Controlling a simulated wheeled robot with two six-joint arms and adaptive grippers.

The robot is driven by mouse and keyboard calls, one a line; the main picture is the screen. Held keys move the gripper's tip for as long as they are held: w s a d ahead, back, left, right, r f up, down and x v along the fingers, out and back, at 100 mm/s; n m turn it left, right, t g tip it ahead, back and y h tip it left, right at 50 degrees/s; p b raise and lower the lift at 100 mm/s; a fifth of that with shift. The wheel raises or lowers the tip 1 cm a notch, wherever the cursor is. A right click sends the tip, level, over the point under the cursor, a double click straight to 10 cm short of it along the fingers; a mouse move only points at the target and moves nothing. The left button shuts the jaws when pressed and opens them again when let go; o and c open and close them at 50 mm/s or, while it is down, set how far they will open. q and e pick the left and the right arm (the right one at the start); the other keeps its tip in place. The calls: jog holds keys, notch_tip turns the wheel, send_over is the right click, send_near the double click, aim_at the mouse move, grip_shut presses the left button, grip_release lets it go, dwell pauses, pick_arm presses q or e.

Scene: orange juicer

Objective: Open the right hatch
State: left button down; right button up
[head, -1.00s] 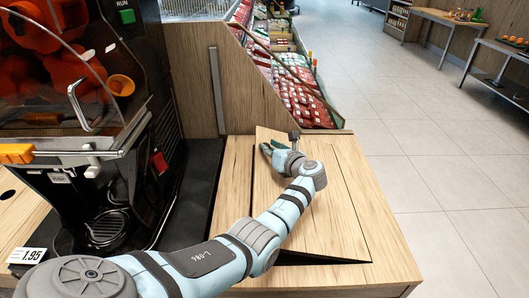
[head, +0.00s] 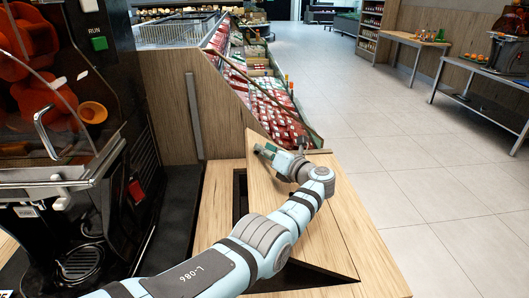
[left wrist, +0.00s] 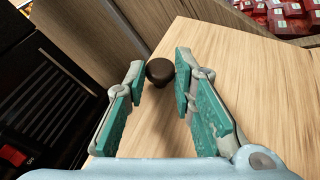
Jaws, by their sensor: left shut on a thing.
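The right hatch (head: 335,240) is a light wooden panel in the counter top, right of the juicer. It is tilted, its left side raised, with dark gaps at its left and front edges. My left gripper (head: 265,151) is at the hatch's far left corner. In the left wrist view, the teal-padded fingers (left wrist: 160,84) are on either side of a dark round knob (left wrist: 160,70) on the hatch, shut on it. The knob is hidden in the head view. My right gripper is not in view.
The black juicer (head: 130,110) with oranges stands at the left. A wooden partition (head: 165,90) rises behind the counter, with red produce packs (head: 265,95) beyond. Open tiled floor (head: 420,170) lies to the right.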

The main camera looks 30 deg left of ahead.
pick_arm(q)
jog(key=c, duration=1.4)
grip_release()
jog(key=shift+o, duration=0.2)
jog(key=v, duration=1.2)
